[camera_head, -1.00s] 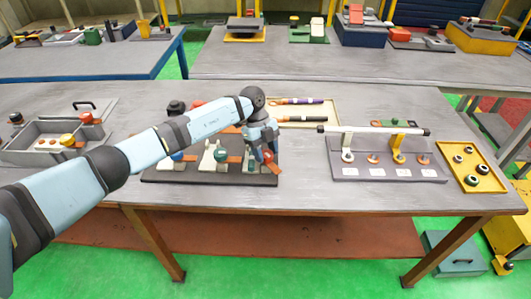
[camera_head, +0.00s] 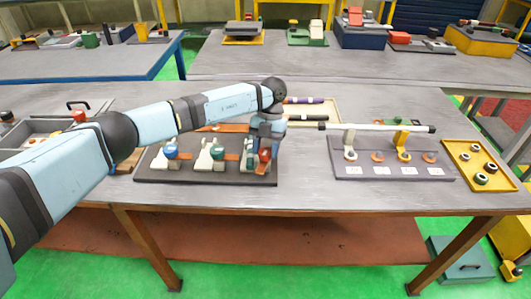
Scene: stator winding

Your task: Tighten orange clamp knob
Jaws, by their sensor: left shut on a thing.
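A dark board (camera_head: 205,177) on the table carries a row of white clamps with coloured knobs. A blue knob (camera_head: 171,152) is at its left, a green-blue knob (camera_head: 217,152) is in the middle, and an orange-red knob (camera_head: 265,155) is at its right end. My left gripper (camera_head: 264,150) points down over the right end of the board and is shut around the orange-red knob. The fingers and wrist partly hide this knob and the clamp (camera_head: 249,157) beside it. My right gripper is not in view.
A grey fixture (camera_head: 345,172) with a horizontal bar (camera_head: 375,127) stands to the right. Beyond it is a yellow tray (camera_head: 455,158) with several rings. A tray (camera_head: 318,107) with dark tools lies behind my left wrist. The table front is clear.

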